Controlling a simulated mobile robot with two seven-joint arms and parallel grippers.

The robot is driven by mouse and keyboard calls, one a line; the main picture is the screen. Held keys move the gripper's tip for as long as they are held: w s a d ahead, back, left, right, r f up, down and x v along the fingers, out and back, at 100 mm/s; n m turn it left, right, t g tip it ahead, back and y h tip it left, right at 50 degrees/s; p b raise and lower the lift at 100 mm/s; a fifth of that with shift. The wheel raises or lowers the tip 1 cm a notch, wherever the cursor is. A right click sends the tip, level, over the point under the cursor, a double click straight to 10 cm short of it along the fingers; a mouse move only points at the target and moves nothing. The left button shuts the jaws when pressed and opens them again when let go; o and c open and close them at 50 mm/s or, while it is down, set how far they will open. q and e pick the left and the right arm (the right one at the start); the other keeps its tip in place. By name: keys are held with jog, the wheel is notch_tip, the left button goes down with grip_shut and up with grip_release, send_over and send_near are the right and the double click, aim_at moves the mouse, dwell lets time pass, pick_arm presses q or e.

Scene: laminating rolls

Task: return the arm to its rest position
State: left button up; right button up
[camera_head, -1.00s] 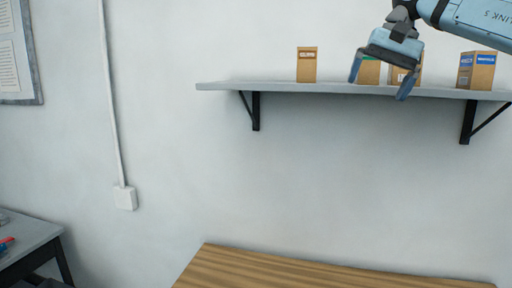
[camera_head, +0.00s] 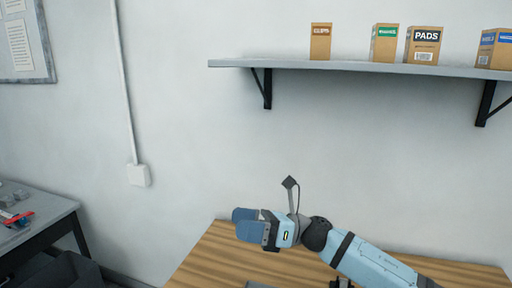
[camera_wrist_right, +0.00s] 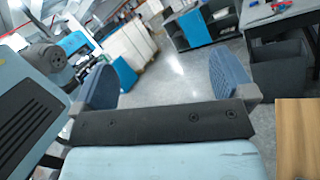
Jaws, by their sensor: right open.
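My right gripper (camera_head: 245,224) is low in the head view, in front of the wall and above the wooden table. Its blue fingers point left. In the right wrist view its two blue fingers (camera_wrist_right: 168,85) stand wide apart with nothing between them, only floor and furniture beyond. My left gripper is not in the head view; a light-blue arm part shows at the left of the right wrist view, but no left fingers can be made out.
A wooden table (camera_head: 205,262) lies below the right arm. A wall shelf (camera_head: 290,65) holds several boxes, including the PADS box (camera_head: 423,46) and the CLIPS box (camera_head: 320,42). A grey side table (camera_head: 45,222) stands at left, with a dark bin (camera_head: 65,272) beside it.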

jog(key=s+d+f+m+t+h, duration=0.2)
jog(key=d+f+m+t+h, duration=0.15)
jog(key=f+m+t, duration=0.6)
jog(key=s+d+f+m+t+h, duration=0.2)
jog(key=d+f+m+t+h, duration=0.3)
jog(key=m, duration=0.9)
jog(key=s+d+f+m+t+h, duration=0.2)
jog(key=s+f+m+t, duration=0.15)
jog(key=f+m, duration=0.65)
jog(key=s+d+f+m+g+h, duration=0.3)
jog(key=s+d+f+m, duration=0.3)
jog(key=s+f+m, duration=0.1)
jog(key=s+d+f+m+g+h, duration=0.2)
jog(key=s+d+f+m+h, duration=0.2)
jog(key=s+f, duration=0.6)
jog(key=s+d+m, duration=0.1)
jog(key=d+m, duration=0.1)
jog(key=m, duration=0.1)
jog(key=shift+s+d+f+g, duration=0.15)
jog(key=shift+s+f+g, duration=0.15)
jog(key=shift+s+g, duration=0.1)
jog(key=shift+m+h, duration=0.25)
